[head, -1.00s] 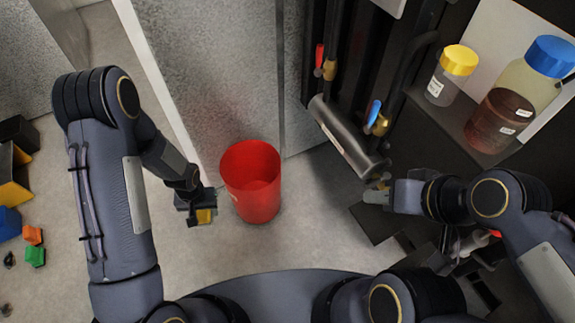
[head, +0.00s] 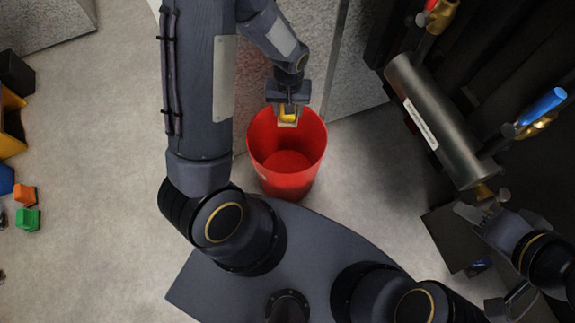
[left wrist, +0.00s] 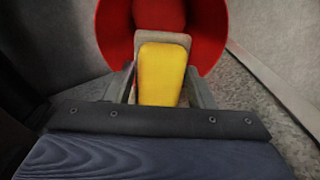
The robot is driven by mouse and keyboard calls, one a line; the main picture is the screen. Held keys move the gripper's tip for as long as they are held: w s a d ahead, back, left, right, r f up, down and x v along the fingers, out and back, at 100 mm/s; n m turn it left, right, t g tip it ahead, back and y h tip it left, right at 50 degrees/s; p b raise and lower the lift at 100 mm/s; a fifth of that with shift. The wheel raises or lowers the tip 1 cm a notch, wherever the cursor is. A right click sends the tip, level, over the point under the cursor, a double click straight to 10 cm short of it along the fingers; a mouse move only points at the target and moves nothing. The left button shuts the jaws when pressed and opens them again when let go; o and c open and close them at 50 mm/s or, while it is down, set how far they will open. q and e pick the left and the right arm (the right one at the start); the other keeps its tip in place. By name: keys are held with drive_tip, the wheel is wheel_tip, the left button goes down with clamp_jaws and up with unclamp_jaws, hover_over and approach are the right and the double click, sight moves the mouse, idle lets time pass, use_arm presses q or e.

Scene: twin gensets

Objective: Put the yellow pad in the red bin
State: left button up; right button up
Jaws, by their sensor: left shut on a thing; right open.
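The yellow pad (head: 288,117) is held in my left gripper (head: 287,112), which is shut on it. In the head view it sits over the far side of the red bin (head: 287,181). In the left wrist view the yellow pad (left wrist: 162,73) is between the fingers, with the open red bin (left wrist: 207,30) beyond it. The part of the bin behind the pad is hidden. My right gripper (head: 481,209) is open at the right, close to the end of a grey metal cylinder.
The grey cylinder (head: 435,120) has a valve with a blue handle (head: 541,106) to its right. Orange (head: 25,195) and green (head: 27,220) blocks lie on the floor at the far left. The floor left of the bin is clear.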

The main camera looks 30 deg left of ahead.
use_arm(q)
wheel_tip(320, 180, down, 10)
drive_tip(key=s+a+n+b, duration=0.1)
drive_tip(key=n+b, duration=0.1)
drive_tip(key=b, duration=1)
drive_tip(key=shift+a+f, duration=0.15)
drive_tip(key=shift+a, duration=0.1)
use_arm(e)
wheel_tip(320, 180, down, 15)
drive_tip(key=shift+r, duration=0.15)
use_arm(q)
drive_tip(key=shift+s, duration=0.1)
drive_tip(key=o, duration=1)
wheel_tip(320, 180, up, 7)
drive_tip(key=p, duration=0.3)
drive_tip(key=shift+r+p, duration=0.3)
drive_tip(key=shift+r, duration=0.15)
use_arm(e)
drive_tip(key=shift+r, duration=1.75)
